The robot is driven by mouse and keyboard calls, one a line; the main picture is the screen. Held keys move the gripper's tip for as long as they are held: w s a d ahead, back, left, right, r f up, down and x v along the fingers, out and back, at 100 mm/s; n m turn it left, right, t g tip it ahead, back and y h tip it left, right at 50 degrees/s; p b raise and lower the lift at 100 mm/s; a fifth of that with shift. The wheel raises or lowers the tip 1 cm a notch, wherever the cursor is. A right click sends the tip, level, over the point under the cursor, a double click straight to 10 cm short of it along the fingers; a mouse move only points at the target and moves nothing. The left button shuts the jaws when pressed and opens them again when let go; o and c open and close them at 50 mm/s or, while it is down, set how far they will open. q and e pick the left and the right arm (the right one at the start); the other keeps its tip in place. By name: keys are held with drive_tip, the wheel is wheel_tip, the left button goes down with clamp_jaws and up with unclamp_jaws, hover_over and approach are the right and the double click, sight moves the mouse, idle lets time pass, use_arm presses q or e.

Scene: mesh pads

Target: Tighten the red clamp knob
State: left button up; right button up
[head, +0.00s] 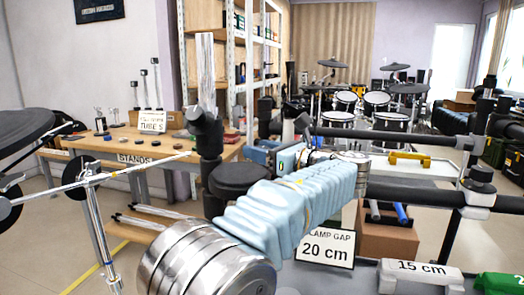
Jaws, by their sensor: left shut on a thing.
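My left arm comes in from the bottom with a light blue ribbed sleeve and bright metal joints. My left gripper (289,146) is beyond the sleeve, close to the black clamp (303,123) at the left end of the upper rack bar (385,137). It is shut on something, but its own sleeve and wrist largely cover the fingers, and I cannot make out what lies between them. No red knob shows clearly in this view. My right gripper is not in view.
A black upright post (206,135) and a round black pad (238,179) stand just left of my gripper. A lower black bar (418,193) runs to the right. A "20 cm" clamp gap sign (325,247) stands below. A workbench (130,146) is behind left.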

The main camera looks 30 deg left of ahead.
use_arm(q)
drive_tip(key=o, duration=0.9)
drive_tip(key=shift+o, duration=0.2)
drive_tip(key=shift+d, duration=0.1)
drive_tip(key=s+d+p, duration=0.1)
drive_tip(key=s+d, duration=0.1)
drive_tip(key=d, duration=1.1)
drive_tip(key=shift+s+d, duration=0.2)
drive_tip(key=shift+s, duration=0.05)
